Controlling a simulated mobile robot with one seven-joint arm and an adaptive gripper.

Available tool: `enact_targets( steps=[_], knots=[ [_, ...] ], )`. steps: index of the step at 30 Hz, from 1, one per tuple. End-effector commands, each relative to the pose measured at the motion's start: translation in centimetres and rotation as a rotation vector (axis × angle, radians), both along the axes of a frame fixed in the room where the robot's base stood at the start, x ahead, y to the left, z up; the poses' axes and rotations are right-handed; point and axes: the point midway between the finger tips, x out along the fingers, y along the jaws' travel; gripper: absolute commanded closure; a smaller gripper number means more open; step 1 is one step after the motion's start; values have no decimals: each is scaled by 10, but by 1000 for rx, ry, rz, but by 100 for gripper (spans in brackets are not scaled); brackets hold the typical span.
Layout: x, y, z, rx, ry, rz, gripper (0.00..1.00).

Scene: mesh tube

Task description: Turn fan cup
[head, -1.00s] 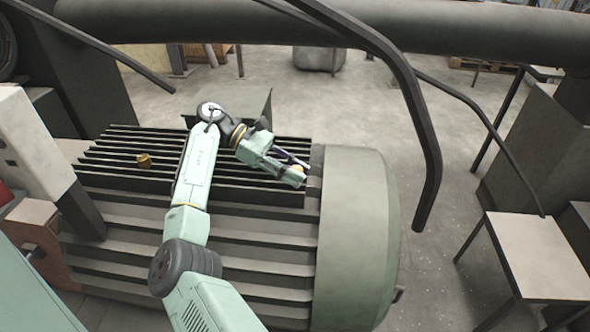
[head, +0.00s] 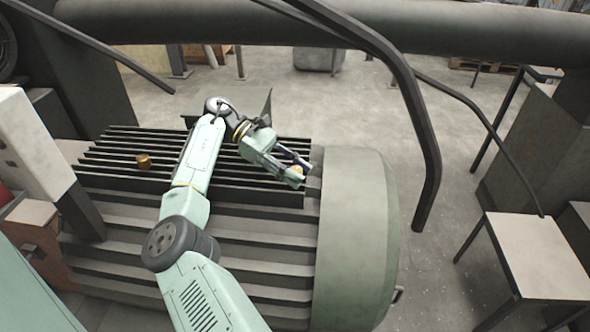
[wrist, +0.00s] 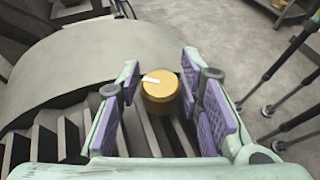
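A round gold cup (wrist: 160,84) with a white mark on its top shows between the fingers in the wrist view. In the head view it is a small orange-gold spot (head: 297,170), partly hidden by my gripper (head: 302,174). My gripper is open around the cup, with a finger with purple pads on each side. In the wrist view, gaps show between the cup and both fingers. A second gold cup (head: 143,161) stands on the dark slats at the left, away from my gripper.
The cups are on a large ribbed machine with dark slats (head: 125,175) and a rounded green-grey end cover (head: 355,235). A bent dark rail (head: 425,125) rises to the right. A thick pipe (head: 450,35) crosses the back. A small table (head: 540,255) stands at the right.

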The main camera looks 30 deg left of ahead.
Motion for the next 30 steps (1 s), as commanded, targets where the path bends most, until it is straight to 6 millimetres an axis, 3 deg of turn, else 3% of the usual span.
enact_targets(
  steps=[5,16,30],
  knots=[
    [0,1,-1,1,2,2,53],
    [0,1,4,3,3,3,53],
    [0,1,85,5,2,3,53]
  ],
)
